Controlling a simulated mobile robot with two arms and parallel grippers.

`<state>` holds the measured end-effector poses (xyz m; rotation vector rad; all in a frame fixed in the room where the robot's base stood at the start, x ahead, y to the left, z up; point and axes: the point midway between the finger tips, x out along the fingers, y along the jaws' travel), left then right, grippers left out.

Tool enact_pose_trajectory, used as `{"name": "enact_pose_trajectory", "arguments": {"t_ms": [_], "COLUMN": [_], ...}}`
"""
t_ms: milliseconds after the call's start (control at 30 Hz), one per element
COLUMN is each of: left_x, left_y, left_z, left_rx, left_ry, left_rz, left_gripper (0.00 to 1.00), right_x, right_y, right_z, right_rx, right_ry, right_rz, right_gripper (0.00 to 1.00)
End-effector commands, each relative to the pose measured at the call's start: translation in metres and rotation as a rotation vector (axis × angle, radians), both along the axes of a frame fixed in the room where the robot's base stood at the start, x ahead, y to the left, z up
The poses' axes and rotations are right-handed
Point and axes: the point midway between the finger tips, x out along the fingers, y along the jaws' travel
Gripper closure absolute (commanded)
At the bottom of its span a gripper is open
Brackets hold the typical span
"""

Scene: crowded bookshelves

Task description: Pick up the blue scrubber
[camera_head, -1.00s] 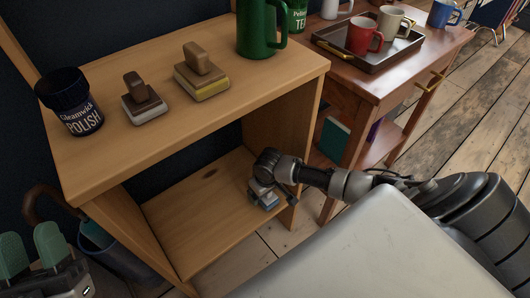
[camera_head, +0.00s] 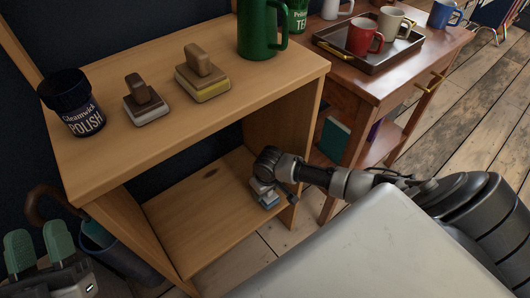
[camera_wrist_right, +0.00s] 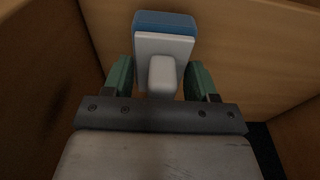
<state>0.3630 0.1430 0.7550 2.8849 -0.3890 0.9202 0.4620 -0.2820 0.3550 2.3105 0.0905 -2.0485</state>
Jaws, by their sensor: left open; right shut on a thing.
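The blue scrubber (camera_head: 269,201) is on the lower shelf board, near its right front corner. It has a blue pad, a pale plate and a pale handle. My right gripper (camera_head: 264,178) is over it and partly hides it in the head view. In the right wrist view, the scrubber (camera_wrist_right: 165,22) sits between the green fingers of my right gripper (camera_wrist_right: 160,80), which is shut on it around the handle. The head view does not show clearly whether the scrubber touches the board. My left gripper (camera_head: 38,246) is open and empty at the lower left.
The wooden shelf's top (camera_head: 180,105) holds a polish jar (camera_head: 75,102), two wooden-handled scrubbers (camera_head: 146,99) (camera_head: 203,72) and a green mug (camera_head: 260,28). The lower board (camera_head: 190,215) is otherwise bare. A side table with a tray of mugs (camera_head: 370,50) stands at the right. A bin (camera_head: 125,255) stands at the lower left.

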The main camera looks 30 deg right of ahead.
Motion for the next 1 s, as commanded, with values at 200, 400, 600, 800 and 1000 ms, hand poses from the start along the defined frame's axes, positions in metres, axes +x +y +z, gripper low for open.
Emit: {"name": "enact_pose_trajectory", "arguments": {"t_ms": [200,400,600,800,1000], "left_x": [0.014,0.020,0.012,-0.012,-0.046], "left_y": [0.001,0.006,0.016,0.028,0.042], "left_z": [-0.020,-0.055,-0.095,-0.130,-0.156], "left_rx": [0.063,0.142,0.219,0.293,0.354], "left_ry": [0.219,0.509,0.818,1.128,1.413], "left_rz": [0.012,0.030,0.048,0.064,0.079], "left_gripper": [0.57,0.57,0.57,0.57,0.57], "right_x": [0.000,-0.007,-0.030,-0.054,-0.078], "right_y": [0.000,-0.003,-0.010,-0.018,-0.026], "right_z": [0.021,0.040,0.054,0.070,0.084], "right_rx": [0.000,-0.001,-0.001,0.000,-0.001], "right_ry": [-0.002,0.003,0.002,0.001,0.002], "right_rz": [0.000,-0.001,0.001,0.000,0.000], "right_gripper": [0.71,0.71,0.71,0.71,0.71]}}
